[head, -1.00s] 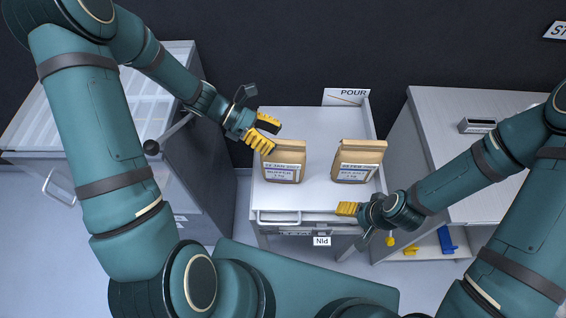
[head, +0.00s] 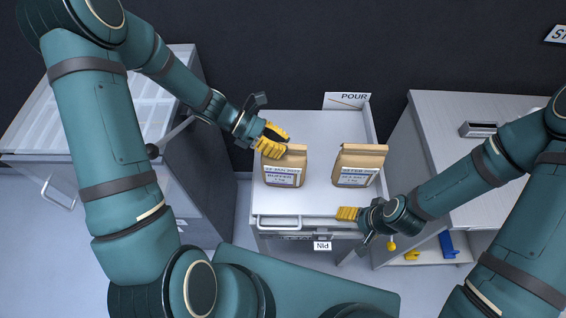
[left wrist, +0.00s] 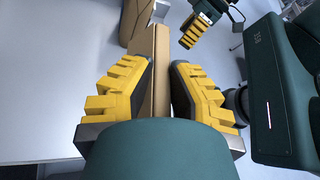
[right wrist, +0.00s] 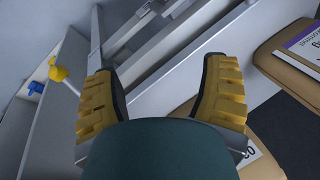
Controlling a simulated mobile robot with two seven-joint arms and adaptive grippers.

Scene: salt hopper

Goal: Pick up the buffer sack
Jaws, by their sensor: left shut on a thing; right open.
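The buffer sack (head: 285,165) is a brown paper bag with a white label, upright on the left of the white pour table. My left gripper (head: 273,141) is at its top edge from the upper left. In the left wrist view its yellow fingers (left wrist: 160,90) stand on both sides of the sack's folded top (left wrist: 161,60), shut on it. I cannot tell whether the sack's base is off the table. My right gripper (head: 348,213) is open and empty at the table's front edge; its spread fingers show in the right wrist view (right wrist: 160,85).
A second, similar brown sack (head: 358,165) stands to the right on the same table (head: 320,195), with a gap between. A POUR sign (head: 347,101) is at the back. A grey cabinet (head: 190,130) is left and a grey counter (head: 440,120) right.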

